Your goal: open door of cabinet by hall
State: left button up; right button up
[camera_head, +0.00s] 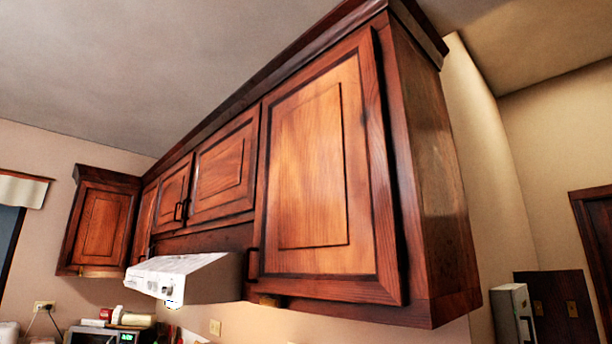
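A row of dark wood upper cabinets hangs on the wall. The nearest cabinet (440,190), at the right end of the row, has one large door (312,180) with a raised panel. A dark handle (252,264) sits at the door's lower left edge. The door looks closed, though a dark gap runs along its right edge. Beyond this cabinet are a wall and a dark doorway on the right. Neither of my grippers shows in the head view.
A white range hood (185,276) juts out left of the near cabinet. Smaller cabinet doors (222,171) sit above it. A corner cabinet (102,222) hangs at the far left. A microwave (98,335) stands below it. A dark door frame (590,235) is at the right.

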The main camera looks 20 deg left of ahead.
aim_at(327, 223)
jog(key=z, duration=2.8)
jog(key=k, duration=0.9)
jog(key=u, duration=1.95)
